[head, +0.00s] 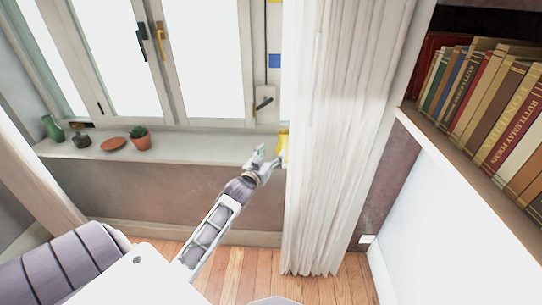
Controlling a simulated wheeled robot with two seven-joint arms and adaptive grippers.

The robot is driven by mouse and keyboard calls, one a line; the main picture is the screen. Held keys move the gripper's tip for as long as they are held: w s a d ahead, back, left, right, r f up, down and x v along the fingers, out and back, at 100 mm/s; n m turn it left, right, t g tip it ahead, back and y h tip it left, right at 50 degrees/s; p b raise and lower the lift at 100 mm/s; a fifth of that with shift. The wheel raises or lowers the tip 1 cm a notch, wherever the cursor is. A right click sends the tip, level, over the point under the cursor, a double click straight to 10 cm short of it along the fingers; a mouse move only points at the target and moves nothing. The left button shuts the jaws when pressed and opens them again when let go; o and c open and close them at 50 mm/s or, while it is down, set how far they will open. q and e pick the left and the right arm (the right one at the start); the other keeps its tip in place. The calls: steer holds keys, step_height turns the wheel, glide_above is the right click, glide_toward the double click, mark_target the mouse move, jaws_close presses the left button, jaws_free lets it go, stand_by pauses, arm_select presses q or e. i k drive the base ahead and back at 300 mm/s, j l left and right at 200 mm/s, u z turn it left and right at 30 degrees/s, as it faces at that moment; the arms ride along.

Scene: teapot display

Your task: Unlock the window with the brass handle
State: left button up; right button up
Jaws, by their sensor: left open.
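The window (200,55) has a brass handle (160,40) on the frame between two panes, pointing upward at a slight tilt. A black handle (142,42) sits just left of it. My left gripper (264,155) is open near the front edge of the sill, well below and right of the brass handle, with nothing visible between its fingers. A yellow object (283,145) is close to the fingertips, partly hidden by the curtain; I cannot tell whether they touch. My right gripper is not in view.
The sill (190,148) holds a green vase (52,128), a small dark pot (81,140), a terracotta saucer (113,144) and a potted cactus (140,138) at left. A dark lever (264,103) is lower right. A white curtain (340,130) and bookshelf (470,140) stand right.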

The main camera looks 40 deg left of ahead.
mark_target(158, 32)
steer(key=u, duration=1.95)
